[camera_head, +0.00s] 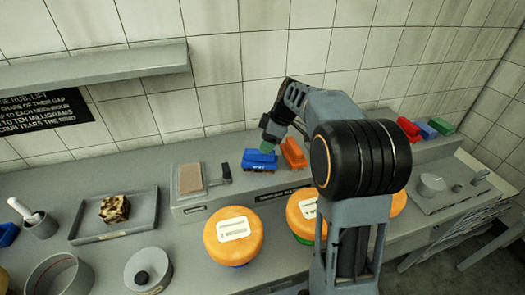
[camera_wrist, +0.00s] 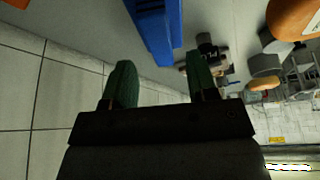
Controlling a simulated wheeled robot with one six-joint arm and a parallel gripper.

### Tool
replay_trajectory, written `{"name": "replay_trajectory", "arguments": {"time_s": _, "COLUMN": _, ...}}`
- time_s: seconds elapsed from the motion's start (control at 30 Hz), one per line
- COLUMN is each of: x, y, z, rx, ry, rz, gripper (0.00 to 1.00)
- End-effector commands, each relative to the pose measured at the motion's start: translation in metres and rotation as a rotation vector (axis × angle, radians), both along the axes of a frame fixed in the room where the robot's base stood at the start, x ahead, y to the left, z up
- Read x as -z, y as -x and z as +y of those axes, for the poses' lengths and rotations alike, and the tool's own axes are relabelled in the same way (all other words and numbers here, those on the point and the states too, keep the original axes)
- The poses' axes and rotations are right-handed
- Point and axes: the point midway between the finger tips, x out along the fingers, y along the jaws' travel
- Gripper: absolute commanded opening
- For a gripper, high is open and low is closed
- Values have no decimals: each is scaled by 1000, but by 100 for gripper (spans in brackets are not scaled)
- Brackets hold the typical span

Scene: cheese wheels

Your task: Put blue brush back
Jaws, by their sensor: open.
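A blue brush-like block (camera_head: 260,160) with a dark red lower edge lies on the raised grey bench section, just left of an orange block (camera_head: 293,153). My gripper (camera_head: 268,138) is directly above or just behind the blue block, with its green fingers pointing down. In the wrist view the green fingers (camera_wrist: 160,62) are apart with nothing between them. The blue block (camera_wrist: 155,28) shows just beyond the fingertips; I cannot tell whether they touch it. A second blue block (camera_head: 427,131) sits at the back right between a red block (camera_head: 409,128) and a green block (camera_head: 442,126).
Orange-topped cheese wheels (camera_head: 233,252) line the bench front. A tray (camera_head: 78,232) with a patterned lump, a pot (camera_head: 42,224) and round bowls stand left. A board with a handle (camera_head: 192,178) is left of the blue block. The tiled wall is close behind my gripper.

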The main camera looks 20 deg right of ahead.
Motion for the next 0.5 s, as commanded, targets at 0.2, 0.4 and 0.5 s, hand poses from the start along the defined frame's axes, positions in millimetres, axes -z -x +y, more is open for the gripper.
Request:
{"name": "replay_trajectory", "arguments": {"time_s": 0.2, "x": -36, "y": 6, "z": -14, "rx": 2, "ry": 1, "rz": -3, "gripper": 53}}
{"name": "replay_trajectory", "arguments": {"time_s": 0.4, "x": -57, "y": 9, "z": -22, "rx": 2, "ry": 1, "rz": -1, "gripper": 53}}
{"name": "replay_trajectory", "arguments": {"time_s": 0.5, "x": -63, "y": 18, "z": -20, "rx": 39, "ry": 9, "rz": 9, "gripper": 53}}
